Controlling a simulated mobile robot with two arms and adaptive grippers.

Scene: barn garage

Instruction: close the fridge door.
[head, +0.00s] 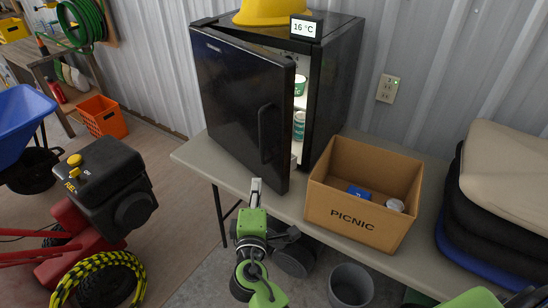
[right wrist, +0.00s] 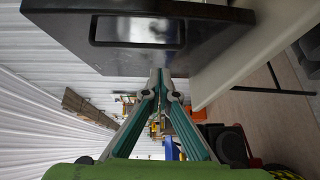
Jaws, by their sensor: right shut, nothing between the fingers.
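The black fridge (head: 338,85) stands on the table in the head view. Its door (head: 232,95) is partly open, with its hinge side at the left and its free edge toward me. The dark handle (head: 268,132) is near that edge. Lit shelves with a green-and-white tub (head: 300,85) and a can (head: 299,125) show through the gap. My right gripper (head: 256,183) is shut and empty, just below the door's lower edge in the picture. In the right wrist view its fingertips (right wrist: 160,76) meet close to the door (right wrist: 215,38); contact is unclear. My left gripper is not in view.
A PICNIC box (head: 365,225) stands right of the door on the table (head: 198,160), close to the door's free edge. Folded cushions (head: 508,165) lie at the right. A yellow hard hat (head: 275,12) and temperature display (head: 305,27) sit on the fridge. A red-black machine (head: 105,190) is at the left.

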